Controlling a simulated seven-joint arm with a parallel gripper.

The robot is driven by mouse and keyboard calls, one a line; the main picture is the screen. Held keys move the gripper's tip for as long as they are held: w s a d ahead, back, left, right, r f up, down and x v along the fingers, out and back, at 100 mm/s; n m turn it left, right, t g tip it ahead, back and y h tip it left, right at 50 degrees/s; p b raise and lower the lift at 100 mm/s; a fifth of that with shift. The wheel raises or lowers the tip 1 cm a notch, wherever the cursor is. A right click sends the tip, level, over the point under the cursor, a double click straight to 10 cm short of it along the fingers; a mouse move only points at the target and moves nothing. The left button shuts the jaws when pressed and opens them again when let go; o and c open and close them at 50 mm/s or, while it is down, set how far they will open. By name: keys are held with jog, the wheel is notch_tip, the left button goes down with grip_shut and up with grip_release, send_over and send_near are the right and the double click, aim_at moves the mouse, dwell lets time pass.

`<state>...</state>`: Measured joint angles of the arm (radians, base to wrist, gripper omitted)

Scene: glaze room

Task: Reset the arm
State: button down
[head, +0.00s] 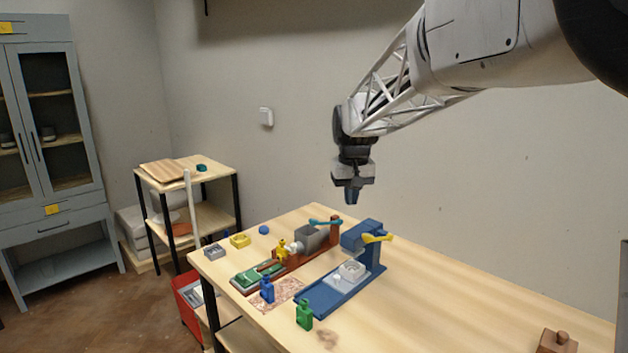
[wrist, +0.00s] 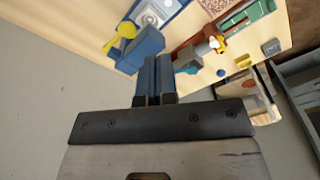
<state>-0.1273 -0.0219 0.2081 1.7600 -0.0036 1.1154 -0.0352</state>
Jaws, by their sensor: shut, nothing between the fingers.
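My gripper (head: 352,196) hangs from my arm above the back of the table, pointing down, in the head view. Its blue fingers are closed together with nothing between them. The closed fingers also show in the wrist view (wrist: 155,78). The gripper is in the air, apart from everything on the wooden table (head: 450,290). Below it stand a blue press-like fixture (head: 335,285) with a yellow lever (head: 377,238) and a red-brown fixture (head: 322,240) with a teal lever (head: 325,222).
A blue bottle-shaped piece (head: 267,289) and a green one (head: 304,314) stand near the table's front. A yellow piece (head: 239,240) and a blue ball (head: 263,230) lie at the left. A brown block (head: 557,342) sits at the right. The table's right part is mostly clear.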

jog(key=s+d+m, duration=0.1)
jog(key=s+d, duration=0.2)
jog(key=s, duration=0.8)
jog(key=s+d, duration=0.4)
jog(key=s, duration=0.8)
jog(key=s+d+f, duration=0.1)
jog(key=s+f, duration=0.3)
jog(key=s, duration=0.5)
jog(key=s+d+f+m+t, duration=0.1)
jog(key=s+f, duration=0.3)
jog(key=s, duration=0.5)
jog(key=shift+s+d+f+t, duration=0.2)
jog(key=shift+s+f+t, duration=0.05)
jog(key=shift+f+t, duration=0.05)
